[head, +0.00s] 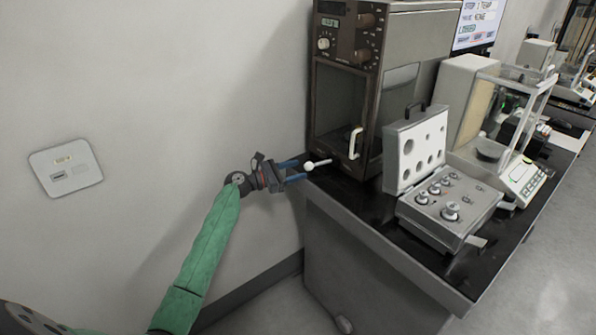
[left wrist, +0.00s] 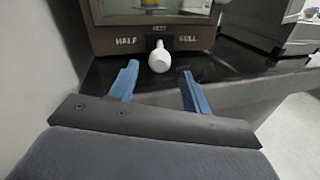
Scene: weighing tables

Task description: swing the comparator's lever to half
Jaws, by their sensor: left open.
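The comparator (head: 408,45) is a tall brown and grey cabinet at the left end of the dark table. Its lever has a white knob (head: 317,165) that sticks out low at the front. In the left wrist view the knob (left wrist: 158,58) stands between the words HALF on the left and FULL on the right, near the middle. My left gripper (head: 297,171) is open, its blue fingers pointing at the knob. In the left wrist view the fingertips (left wrist: 159,70) lie either side of the knob, with gaps; contact is not visible. My right gripper is not in view.
A white door handle (head: 355,142) is on the comparator's front. An open weight case (head: 428,232) with several weights stands to its right, then a balance (head: 466,95). The wall (head: 150,90) is close on the left. The table's front edge lies below the gripper.

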